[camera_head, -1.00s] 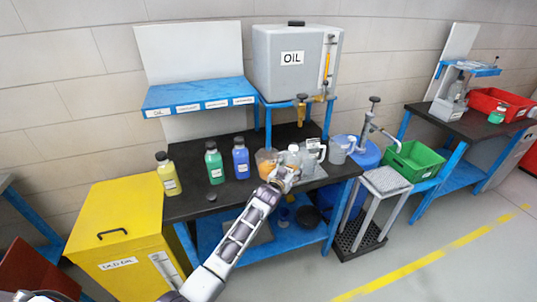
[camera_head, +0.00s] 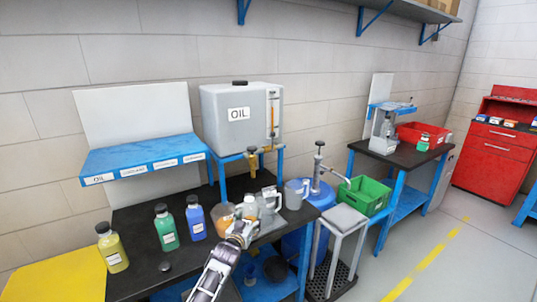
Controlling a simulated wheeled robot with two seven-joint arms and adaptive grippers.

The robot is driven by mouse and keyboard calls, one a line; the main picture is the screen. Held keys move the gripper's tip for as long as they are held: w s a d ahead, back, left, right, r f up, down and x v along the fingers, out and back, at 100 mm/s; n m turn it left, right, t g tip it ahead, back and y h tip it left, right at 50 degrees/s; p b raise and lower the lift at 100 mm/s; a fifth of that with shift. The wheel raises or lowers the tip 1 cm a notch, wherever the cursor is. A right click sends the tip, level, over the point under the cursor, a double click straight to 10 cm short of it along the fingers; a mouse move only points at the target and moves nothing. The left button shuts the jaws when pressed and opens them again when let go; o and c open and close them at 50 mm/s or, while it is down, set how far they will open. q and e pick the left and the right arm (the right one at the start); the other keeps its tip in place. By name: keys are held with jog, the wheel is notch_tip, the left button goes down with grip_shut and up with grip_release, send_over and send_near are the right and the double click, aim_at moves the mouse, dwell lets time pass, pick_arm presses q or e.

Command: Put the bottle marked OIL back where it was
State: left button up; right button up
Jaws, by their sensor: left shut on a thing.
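My left gripper (camera_head: 241,234) is at the front edge of the dark workbench, shut on a small pale bottle (camera_head: 250,207) with some amber in it. The gripper partly hides its lower part, and I cannot read its label. A blue shelf (camera_head: 140,160) above the bench carries front labels, with OIL at its left end; its top is empty. A yellow bottle (camera_head: 112,250), a green bottle (camera_head: 166,230) and a blue bottle (camera_head: 195,218) stand on the bench, their labels too small to read. My right gripper is not in view.
An amber jug (camera_head: 226,216) and clear jugs (camera_head: 269,203) (camera_head: 296,194) crowd the held bottle. A grey tank marked OIL (camera_head: 238,135) stands behind, its tap above the bench. A green crate (camera_head: 365,196) and grey stand (camera_head: 342,222) are to the right.

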pick_arm(q)
jog(key=r, duration=0.5)
jog(key=s+r, duration=0.1)
jog(key=r, duration=0.4)
jog(key=a+r, duration=0.1)
jog(key=r, duration=0.4)
jog(key=shift+s+r, duration=0.25)
jog(key=shift+r, duration=0.15)
jog(key=s+a+r+n+y, duration=0.2)
jog(key=s+a, duration=0.4)
jog(key=s, duration=0.4)
jog(key=s+a+f, duration=0.1)
jog(key=s+f, duration=0.7)
jog(key=f, duration=0.3)
jog(key=s+a+f+y, duration=0.1)
jog(key=s+a+f, duration=0.1)
jog(key=s+f, duration=0.5)
notch_tip(320, 180, down, 5)
jog(key=shift+s+a+f, duration=0.2)
jog(key=shift+s, duration=0.15)
jog(key=shift+w+r, duration=0.1)
